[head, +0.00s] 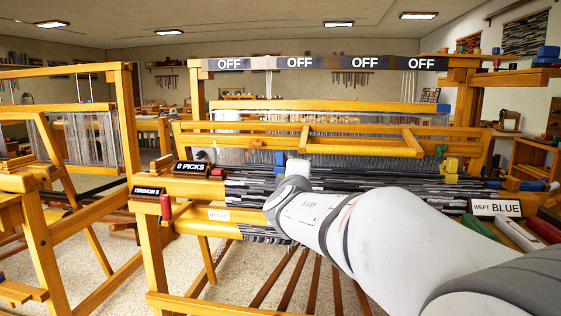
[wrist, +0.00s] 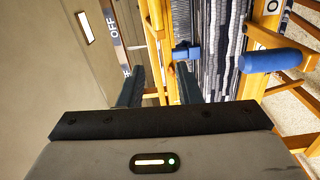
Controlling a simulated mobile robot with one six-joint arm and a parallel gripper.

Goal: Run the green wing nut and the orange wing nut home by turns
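A small green piece (head: 441,150), apparently the green wing nut, stands above a yellow block (head: 451,166) near the right end of the loom's wooden beater (head: 270,140) in the head view.
A blue clamp-like piece (wrist: 187,53) and a blue handle (wrist: 272,60) lie beyond my fingers in the wrist view. The 0 PICKS sign (head: 192,168), a red handle (head: 166,207) and the WEFT BLUE sign (head: 496,207) sit along the loom front. Several OFF labels line the top beam.

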